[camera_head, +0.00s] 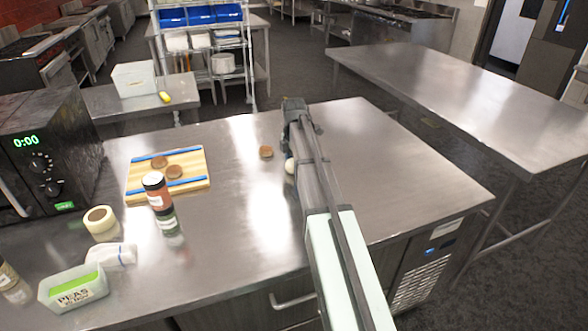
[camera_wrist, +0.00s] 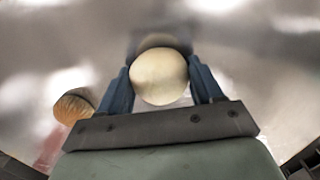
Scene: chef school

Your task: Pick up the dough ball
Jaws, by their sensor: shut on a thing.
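The dough ball (camera_wrist: 158,76) is a pale cream round ball. In the wrist view it sits between the two blue fingers of my gripper (camera_wrist: 160,84), which are shut on it. In the head view the dough ball (camera_head: 290,166) shows as a small white round at the left side of my arm, partly hidden by it. The steel counter lies behind the ball in the wrist view; I cannot tell whether the ball touches it. My fingertips are hidden by my arm in the head view.
A brown round piece (camera_head: 266,152) lies just left of my gripper. A cutting board (camera_head: 140,180) with brown patties, spice jars (camera_head: 158,190), a tape roll (camera_head: 99,219), a peas tub (camera_head: 74,290) and a microwave (camera_head: 45,150) stand further left. The counter's right side is clear.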

